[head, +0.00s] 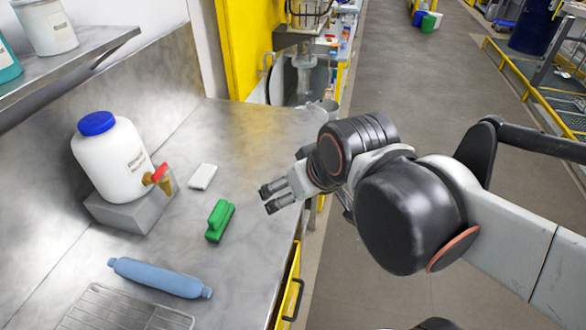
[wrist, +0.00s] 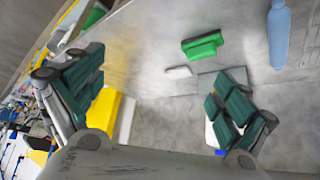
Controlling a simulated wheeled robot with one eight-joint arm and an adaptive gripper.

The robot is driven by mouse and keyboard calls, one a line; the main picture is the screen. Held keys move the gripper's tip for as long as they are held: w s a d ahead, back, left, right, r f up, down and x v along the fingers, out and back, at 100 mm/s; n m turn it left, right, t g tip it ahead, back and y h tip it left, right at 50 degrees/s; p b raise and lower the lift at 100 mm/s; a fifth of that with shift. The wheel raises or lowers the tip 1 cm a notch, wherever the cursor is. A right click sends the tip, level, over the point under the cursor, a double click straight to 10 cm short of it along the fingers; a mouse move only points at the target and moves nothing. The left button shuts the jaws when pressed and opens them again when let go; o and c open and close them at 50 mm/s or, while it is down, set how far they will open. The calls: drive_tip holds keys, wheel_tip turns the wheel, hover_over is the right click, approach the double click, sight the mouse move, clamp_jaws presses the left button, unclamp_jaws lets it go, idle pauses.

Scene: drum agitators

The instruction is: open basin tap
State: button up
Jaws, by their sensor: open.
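A white jug (head: 108,160) with a blue cap stands on a grey block on the left of the counter. A small tap with a red lever (head: 160,173) and a brown-orange spout sticks out from its lower right side. Beyond the counter's far end is a grey metal fixture (head: 303,60) that may be the basin tap; its details are too small to tell. My gripper (head: 268,198) is open and empty above the counter's right edge, pointing left, apart from both. In the wrist view its fingers (wrist: 158,98) are wide apart, and the right one hides most of the jug.
A green brush (head: 219,222) and a white block (head: 202,176) lie on the counter between my gripper and the jug. A shelf (head: 80,62) overhangs the left.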

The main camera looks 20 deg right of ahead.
drive_tip(key=shift+s+d+r+m, duration=0.1)
drive_tip(key=shift+s+d+m, duration=0.2)
drive_tip(key=shift+s, duration=0.2)
drive_tip(key=shift+s+d+m, duration=0.2)
drive_tip(key=shift+s+d, duration=0.05)
drive_tip(key=shift+s, duration=0.2)
